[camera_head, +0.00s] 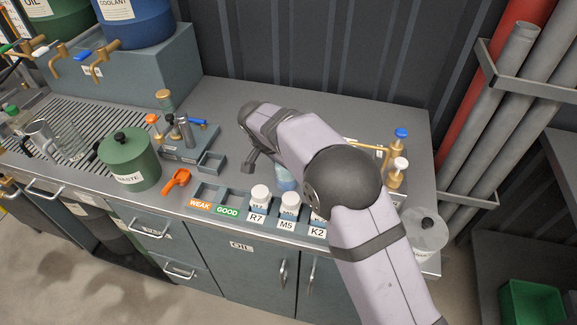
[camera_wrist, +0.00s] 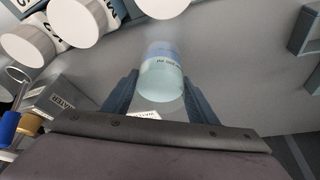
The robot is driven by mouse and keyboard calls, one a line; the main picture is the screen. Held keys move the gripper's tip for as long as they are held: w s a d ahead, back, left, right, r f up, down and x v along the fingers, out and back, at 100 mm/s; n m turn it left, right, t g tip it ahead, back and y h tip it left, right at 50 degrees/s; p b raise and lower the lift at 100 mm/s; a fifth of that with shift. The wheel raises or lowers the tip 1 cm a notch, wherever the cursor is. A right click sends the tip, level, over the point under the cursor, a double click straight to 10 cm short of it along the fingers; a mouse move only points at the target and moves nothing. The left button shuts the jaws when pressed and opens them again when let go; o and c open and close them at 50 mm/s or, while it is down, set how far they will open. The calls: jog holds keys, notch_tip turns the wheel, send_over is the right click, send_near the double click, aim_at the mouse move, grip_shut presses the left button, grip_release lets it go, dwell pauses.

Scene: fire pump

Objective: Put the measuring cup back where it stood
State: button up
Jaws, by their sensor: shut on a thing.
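The measuring cup (camera_wrist: 165,75) is a small translucent cup, pale blue-green with a bluer band and dark print. In the wrist view it sits between the two dark fingers of my gripper (camera_wrist: 162,97), which is shut on it. In the head view a pale blue patch of the cup (camera_head: 285,178) shows beside my arm, behind the white-capped bottles. My arm hides most of my gripper there. I cannot tell whether the cup touches the counter. A small white label (camera_wrist: 143,115) is partly visible beyond my gripper.
Bottles R7 (camera_head: 259,197) and M5 (camera_head: 289,206) stand in a rack along the front edge, with K2 partly hidden. A brass tap with a blue knob (camera_head: 401,133) stands at right. The green waste pot (camera_head: 130,160) is at left. The back counter (camera_head: 330,110) is clear.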

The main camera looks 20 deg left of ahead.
jog(key=o, duration=1.4)
jog(key=shift+b+v, duration=0.95)
jog(key=shift+v, duration=2.75)
jog(key=shift+d, duration=0.1)
